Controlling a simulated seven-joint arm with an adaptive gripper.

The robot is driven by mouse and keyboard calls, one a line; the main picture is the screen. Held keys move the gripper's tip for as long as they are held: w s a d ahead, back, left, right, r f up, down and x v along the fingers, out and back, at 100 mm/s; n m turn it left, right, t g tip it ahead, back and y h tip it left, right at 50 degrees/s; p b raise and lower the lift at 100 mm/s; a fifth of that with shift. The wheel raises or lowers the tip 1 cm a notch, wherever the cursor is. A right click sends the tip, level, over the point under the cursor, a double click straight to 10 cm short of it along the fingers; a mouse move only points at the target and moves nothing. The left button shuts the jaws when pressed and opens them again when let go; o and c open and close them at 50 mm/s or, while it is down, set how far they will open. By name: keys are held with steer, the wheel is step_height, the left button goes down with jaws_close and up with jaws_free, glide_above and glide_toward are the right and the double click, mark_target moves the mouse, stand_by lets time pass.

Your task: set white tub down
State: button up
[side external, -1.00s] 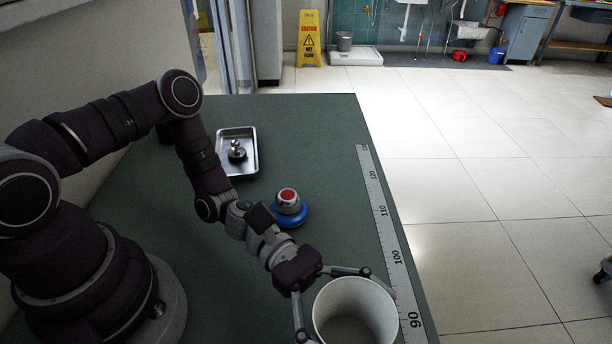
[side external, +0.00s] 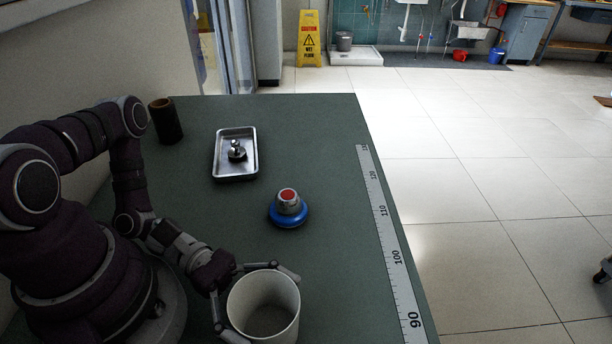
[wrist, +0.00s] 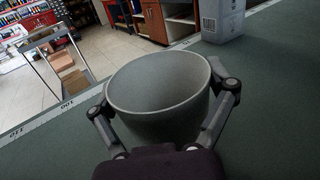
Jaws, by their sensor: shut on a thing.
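The white tub (side external: 264,306) is at the near edge of the side external view, upright, with its open rim facing up. My gripper (side external: 262,300) is shut on the tub, one finger on each side of it. In the wrist view the tub (wrist: 158,97) fills the middle, looks empty, and sits between the fingers of my gripper (wrist: 165,112). The tub's base is hidden or cut off in both views, so I cannot tell whether it touches the green table (side external: 330,240).
A blue ring with a red-topped grey piece (side external: 288,208) stands mid-table. Behind it is a metal tray (side external: 222,170) holding a small metal part (side external: 236,151). A brown cylinder (side external: 165,121) stands at the back left.

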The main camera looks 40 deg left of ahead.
mark_target(239, 290)
steer(key=shift+f, duration=0.2)
steer(key=o, duration=0.8)
steer(key=shift+r, duration=0.25)
steer(key=a, duration=0.2)
steer(key=s+a, duration=0.1)
steer(key=a, duration=0.4)
steer(key=shift+s+a, duration=0.2)
steer(key=shift+s, duration=0.05)
